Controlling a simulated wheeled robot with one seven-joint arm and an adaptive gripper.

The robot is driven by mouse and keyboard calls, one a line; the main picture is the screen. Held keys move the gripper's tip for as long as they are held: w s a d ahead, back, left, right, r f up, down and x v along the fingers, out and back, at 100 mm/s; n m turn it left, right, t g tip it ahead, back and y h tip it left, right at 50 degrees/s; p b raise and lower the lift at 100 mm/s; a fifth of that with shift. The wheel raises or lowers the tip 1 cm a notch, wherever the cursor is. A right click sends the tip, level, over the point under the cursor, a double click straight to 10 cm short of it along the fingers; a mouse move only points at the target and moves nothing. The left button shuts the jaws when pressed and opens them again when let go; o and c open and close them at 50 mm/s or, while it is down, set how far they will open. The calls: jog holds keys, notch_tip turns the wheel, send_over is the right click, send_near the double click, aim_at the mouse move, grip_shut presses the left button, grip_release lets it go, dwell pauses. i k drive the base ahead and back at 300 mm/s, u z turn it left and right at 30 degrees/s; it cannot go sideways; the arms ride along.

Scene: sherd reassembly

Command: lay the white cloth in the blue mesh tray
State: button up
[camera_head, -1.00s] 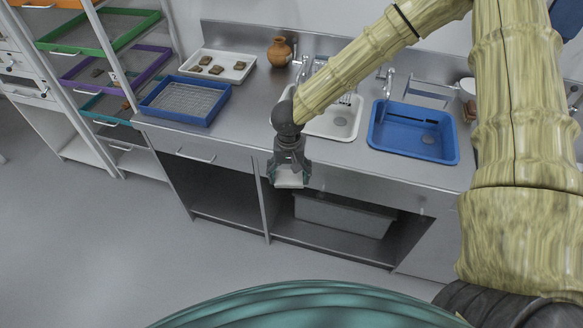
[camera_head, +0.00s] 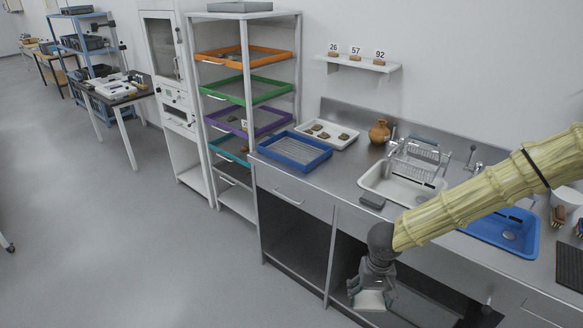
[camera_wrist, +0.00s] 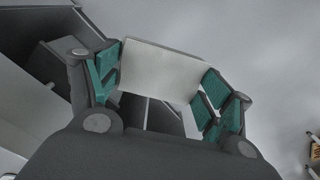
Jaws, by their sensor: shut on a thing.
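My gripper (camera_head: 370,292) hangs in front of the steel counter, below the level of its top. It is shut on the white cloth (camera_head: 370,301), a small folded pad that shows between the fingers. In the wrist view the cloth (camera_wrist: 160,72) spans the gap between both teal finger pads. The blue mesh tray (camera_head: 296,150) lies on the counter at its left end, up and to the left of my gripper. It looks empty, with its mesh floor showing.
A white tray with sherds (camera_head: 323,133), an orange-brown jug (camera_head: 379,132), a white basin (camera_head: 400,188) with a dish rack and a dark grey block (camera_head: 372,201) sit on the counter. A blue basin (camera_head: 506,233) is at right. A shelf rack (camera_head: 247,90) stands left of the counter.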

aim_at(294, 152)
jog(key=z, duration=0.1)
jog(key=k, duration=0.35)
jog(key=u, duration=1.25)
jog(key=i, duration=1.65)
jog(key=z, duration=0.6)
